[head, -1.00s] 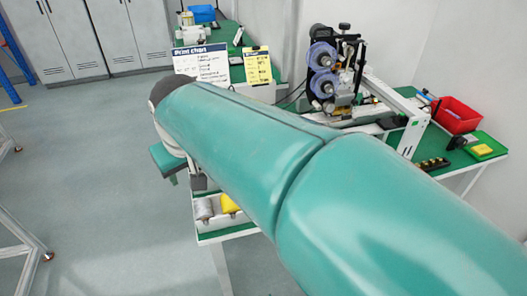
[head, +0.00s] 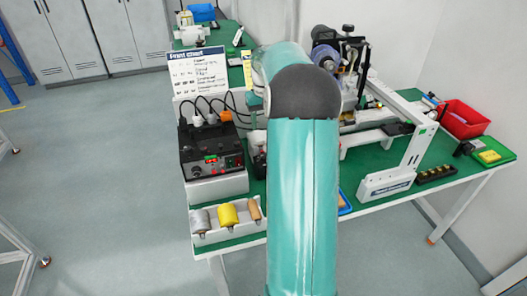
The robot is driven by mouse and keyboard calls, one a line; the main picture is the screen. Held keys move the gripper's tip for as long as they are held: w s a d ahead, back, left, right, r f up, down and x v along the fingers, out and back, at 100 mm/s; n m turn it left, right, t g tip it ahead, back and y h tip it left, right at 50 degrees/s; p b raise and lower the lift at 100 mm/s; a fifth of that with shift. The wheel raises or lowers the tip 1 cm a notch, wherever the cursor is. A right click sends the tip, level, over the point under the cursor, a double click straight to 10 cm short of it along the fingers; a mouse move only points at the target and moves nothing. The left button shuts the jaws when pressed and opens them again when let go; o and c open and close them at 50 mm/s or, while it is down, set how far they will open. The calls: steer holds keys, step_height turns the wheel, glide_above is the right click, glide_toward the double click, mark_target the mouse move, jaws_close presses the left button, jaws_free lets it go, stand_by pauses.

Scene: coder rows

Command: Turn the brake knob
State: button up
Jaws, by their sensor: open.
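The coder machine (head: 345,62) stands at the back of the green table, with a blue-purple reel (head: 325,57) partly showing. My teal arm covers much of its left and lower side. I cannot pick out the brake knob for sure. A black control box (head: 210,150) with small knobs and a lit display sits left of my arm on a white base. My gripper is not visible; my own arm rises through the middle of the head view and hides what is behind it.
A white frame (head: 418,148) stands on the green table (head: 425,200) at right, near a red bin (head: 463,118). A white tray (head: 225,233) with grey, yellow and tan cylinders is at the front left. A print chart (head: 198,72) stands behind the control box. The left floor is clear.

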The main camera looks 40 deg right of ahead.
mark_target(264, 155)
step_height(264, 155, down, 14)
steer(key=shift+r, duration=0.1)
stand_by(0.4)
steer(key=c, duration=1)
